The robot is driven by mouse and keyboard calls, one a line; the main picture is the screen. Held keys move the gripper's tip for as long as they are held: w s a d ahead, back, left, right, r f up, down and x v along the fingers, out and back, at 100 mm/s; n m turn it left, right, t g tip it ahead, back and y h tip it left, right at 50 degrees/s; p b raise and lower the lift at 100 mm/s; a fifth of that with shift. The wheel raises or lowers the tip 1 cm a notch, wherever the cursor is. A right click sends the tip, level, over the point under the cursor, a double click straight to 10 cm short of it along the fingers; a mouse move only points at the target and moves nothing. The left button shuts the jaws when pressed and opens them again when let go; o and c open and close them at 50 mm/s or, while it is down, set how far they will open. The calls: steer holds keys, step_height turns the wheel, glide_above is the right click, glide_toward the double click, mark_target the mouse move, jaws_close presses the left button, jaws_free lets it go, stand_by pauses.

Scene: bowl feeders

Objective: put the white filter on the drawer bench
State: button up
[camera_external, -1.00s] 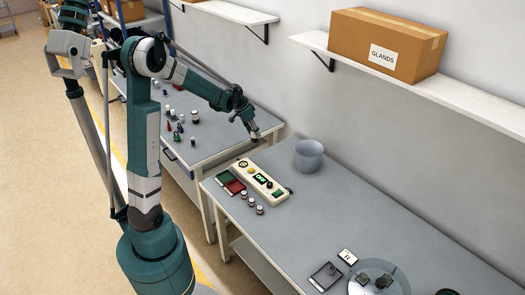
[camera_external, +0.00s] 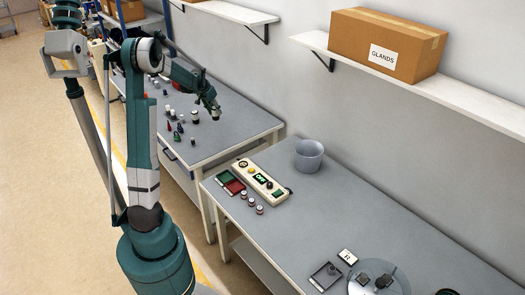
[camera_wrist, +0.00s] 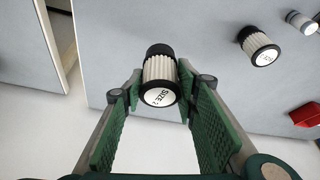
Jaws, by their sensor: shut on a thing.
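My gripper (camera_wrist: 158,92) is shut on the white filter (camera_wrist: 160,74), a ribbed white cylinder with a dark far end and a pale face marked with a size label. The fingertips press on its two sides in the wrist view. In the external view my gripper (camera_external: 213,108) hangs over the drawer bench (camera_external: 226,128), towards its right part. The held filter is too small to make out there. I cannot tell how high it is above the bench top.
Another filter (camera_wrist: 258,46), a smaller white cylinder (camera_wrist: 302,22) and a red part (camera_wrist: 306,115) are on the bench at right in the wrist view. The nearer bench holds a control box (camera_external: 260,180) and a grey bowl (camera_external: 309,155). The drawer bench's right end is clear.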

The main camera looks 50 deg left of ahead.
steer(key=s+a+n, duration=0.1)
steer(key=s+a, duration=0.4)
steer(key=a, duration=0.5)
steer(key=shift+a+n+y, duration=0.2)
steer(key=shift+n+y, duration=0.2)
step_height(320, 180, down, 6)
steer(key=b, duration=0.1)
steer(key=shift+f, duration=0.15)
steer(key=shift+f+b, duration=0.3)
steer(key=shift+f, duration=1.5)
steer(key=shift+f, duration=0.15)
steer(key=o, duration=0.8)
steer(key=shift+o, duration=0.4)
